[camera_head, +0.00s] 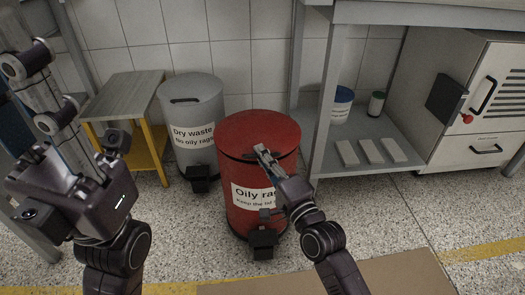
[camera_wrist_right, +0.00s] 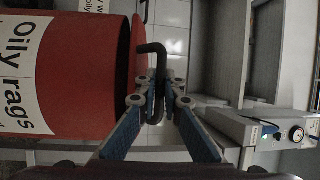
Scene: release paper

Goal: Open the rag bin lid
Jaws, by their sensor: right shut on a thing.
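The red rag bin (camera_head: 240,215) stands on the floor with an "Oily rags" label on its front. Its round red lid (camera_head: 262,130) lies over the top; a dark line shows under its front edge, and I cannot tell whether it is slightly raised. My right gripper (camera_head: 264,155) is at the lid's front edge. In the right wrist view, the right gripper (camera_wrist_right: 166,88) is shut on the dark bent lid handle (camera_wrist_right: 152,48), beside the red bin wall (camera_wrist_right: 85,75). My left gripper (camera_head: 114,152) is at the left, away from the bin; its jaws are unclear.
A grey "Dry waste" bin (camera_head: 190,105) stands just behind left. A small yellow-legged table (camera_head: 125,95) is farther left. A grey shelf post (camera_head: 326,100) rises close to the right of the red bin. A cardboard sheet (camera_head: 400,275) lies on the floor in front.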

